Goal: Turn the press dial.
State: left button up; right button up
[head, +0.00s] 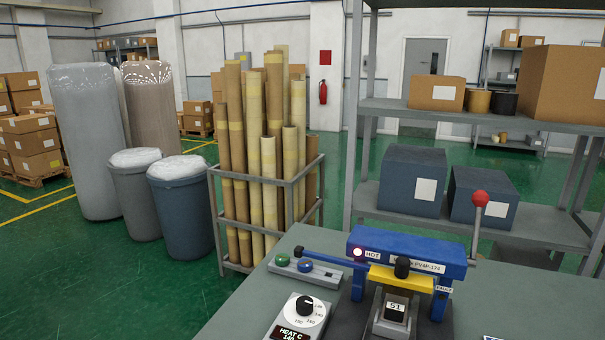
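The dial (304,306) is a black knob on a round white numbered scale, on a small control box at the front of the grey table. The blue press (385,243) stands to the right of the box, with a "HOT" label, a lit lamp, a yellow bar (401,279) and a red-knobbed lever (478,222). Below the bar is a dark block marked "S1" (395,308). Neither of my grippers shows in the head view.
A small grey panel with a green and a blue button (305,265) lies behind the dial box. The grey table (235,312) is bare at its left. A metal rack of tall rolls (268,170) stands behind; shelves with boxes (415,178) stand at the right.

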aim_at(304, 304)
jog(key=k+j, duration=0.1)
jog(key=j, duration=0.25)
jog(key=k+j+z, duration=0.1)
jog(key=j, duration=0.3)
jog(key=k+j, duration=0.1)
jog(key=j, duration=0.25)
jog(key=k+j+z, duration=0.1)
jog(key=j, duration=0.25)
